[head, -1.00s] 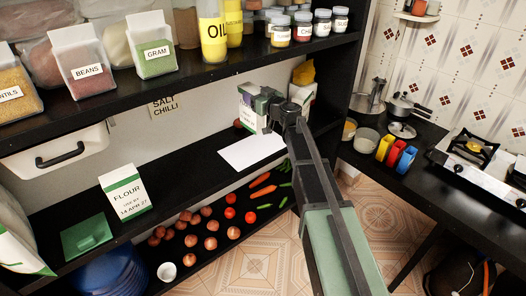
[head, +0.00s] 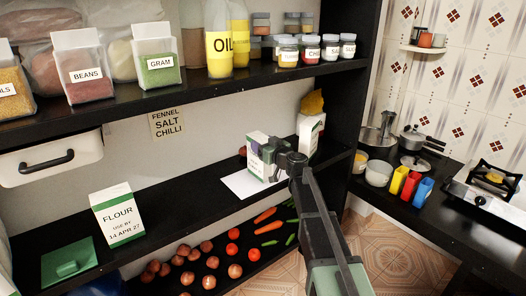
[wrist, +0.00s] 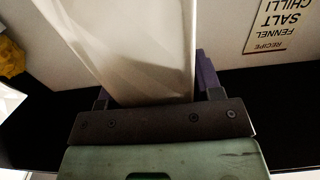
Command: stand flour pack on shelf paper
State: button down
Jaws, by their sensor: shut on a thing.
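A white pack with a green top (head: 257,153) is held in my gripper (head: 272,158), upright or nearly so, over the white shelf paper (head: 238,184) on the middle shelf. My gripper is shut on the pack from its right side. In the wrist view, the pack's pale side (wrist: 135,50) rises from between the fingers. The pack's lower end overlaps the paper; I cannot tell if it touches. Its front is partly hidden by my gripper. Another pack, labelled FLOUR (head: 118,215), stands on the same shelf to the left.
Another white pack (head: 308,135) and a yellow bag (head: 313,103) stand right of my gripper. Jars and the upper shelf (head: 200,90) hang above. Vegetables lie on the shelf below. A recipe note (head: 167,123) is on the wall.

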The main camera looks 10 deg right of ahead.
jog(key=shift+f, duration=0.1)
jog(key=shift+c, duration=1.4)
grip_release()
jog(key=v, duration=1.2)
jog(key=s+a+f+g, duration=1)
jog(key=s+a+f, duration=0.1)
jog(key=s, duration=0.2)
jog(key=s+d+f+m+g+h, duration=0.2)
jog(key=s+f+g+h, duration=0.1)
jog(key=s, duration=0.4)
jog(key=s+d+f+m+g+h, duration=0.2)
jog(key=s+d+m+g+h, duration=0.1)
jog(key=s, duration=0.3)
jog(key=shift+s+f+h, duration=0.35)
jog(key=shift+f+h, duration=0.05)
jog(key=shift+h, duration=0.4)
